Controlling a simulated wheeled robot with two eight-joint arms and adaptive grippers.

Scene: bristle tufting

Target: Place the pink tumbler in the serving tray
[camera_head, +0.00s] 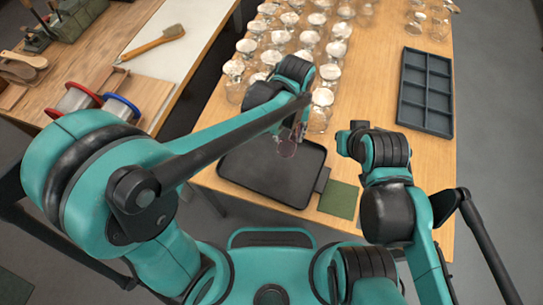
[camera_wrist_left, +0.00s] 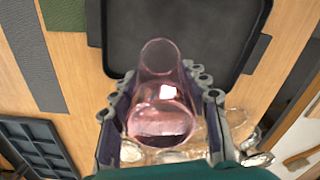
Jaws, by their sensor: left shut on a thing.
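The pink tumbler (camera_head: 287,148) is clear pink glass. My left gripper (camera_head: 297,132) is shut on it and holds it over the far right part of the black serving tray (camera_head: 250,182). In the left wrist view the tumbler (camera_wrist_left: 160,110) sits between the two fingers (camera_wrist_left: 160,95), with the bare tray (camera_wrist_left: 185,35) beyond it. I cannot tell its exact height above the tray. My right gripper (camera_head: 350,140) is to the right of the tray, apart from the tumbler; its fingers are not clear.
Several clear glasses (camera_head: 309,40) stand in rows behind the tray. A dark compartment tray (camera_head: 426,92) lies at the right, and a green mat (camera_head: 339,199) lies beside the serving tray. A side bench at left holds a brush (camera_head: 155,43) and spools (camera_head: 75,101).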

